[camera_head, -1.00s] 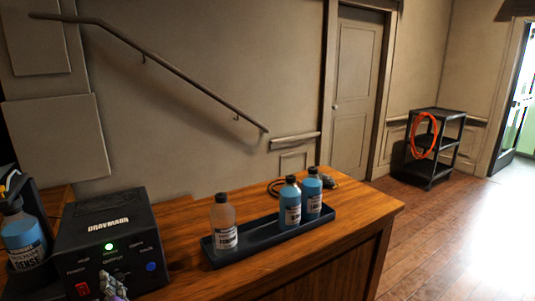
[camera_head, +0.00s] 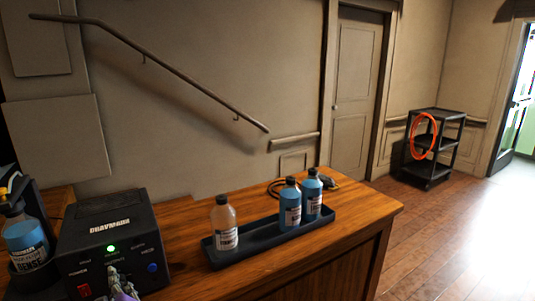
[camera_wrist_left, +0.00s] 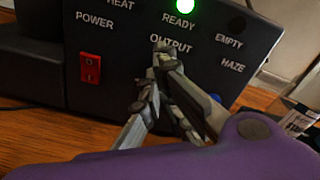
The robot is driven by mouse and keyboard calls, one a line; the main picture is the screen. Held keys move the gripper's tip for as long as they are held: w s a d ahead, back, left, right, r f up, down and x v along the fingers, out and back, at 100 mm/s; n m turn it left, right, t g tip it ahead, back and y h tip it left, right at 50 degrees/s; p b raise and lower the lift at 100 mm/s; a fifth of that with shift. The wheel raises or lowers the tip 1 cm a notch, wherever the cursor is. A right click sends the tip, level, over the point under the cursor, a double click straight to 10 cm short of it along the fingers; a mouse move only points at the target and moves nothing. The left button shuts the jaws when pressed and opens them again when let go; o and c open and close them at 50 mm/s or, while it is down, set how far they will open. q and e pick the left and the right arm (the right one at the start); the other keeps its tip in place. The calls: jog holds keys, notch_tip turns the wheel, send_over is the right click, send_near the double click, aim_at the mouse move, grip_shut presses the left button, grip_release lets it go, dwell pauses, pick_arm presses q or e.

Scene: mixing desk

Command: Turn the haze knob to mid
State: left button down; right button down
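The black haze machine (camera_head: 105,235) stands at the left of the desk, its front panel with a lit green light, a red power switch and a blue button (camera_head: 152,267). The panel also fills the wrist view (camera_wrist_left: 120,15), with the labels POWER, READY, OUTPUT, EMPTY and HAZE. My left gripper (camera_wrist_left: 158,65) is at the panel just below the OUTPUT label, its fingers close together; it also shows in the head view (camera_head: 113,272). No knob shows clearly; the fingers cover the panel below OUTPUT. I cannot tell whether they grip anything. My right gripper is not in view.
A dark tray (camera_head: 255,245) on the desk holds a clear bottle (camera_head: 224,225) and two blue bottles right of the machine. A large blue bottle (camera_head: 25,240) stands to the machine's left. A black cart (camera_head: 433,150) with an orange hose stands far off on the open floor.

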pick_arm(q)
jog(key=shift+d+r+p, duration=0.2)
jog(key=shift+p, duration=0.15)
jog(key=shift+s+d, duration=0.2)
jog(key=shift+s, duration=0.15)
jog(key=v, duration=0.5)
jog(key=shift+s+a+r, duration=0.1)
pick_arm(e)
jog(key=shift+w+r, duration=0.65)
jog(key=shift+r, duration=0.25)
pick_arm(q)
jog(key=shift+r, duration=0.1)
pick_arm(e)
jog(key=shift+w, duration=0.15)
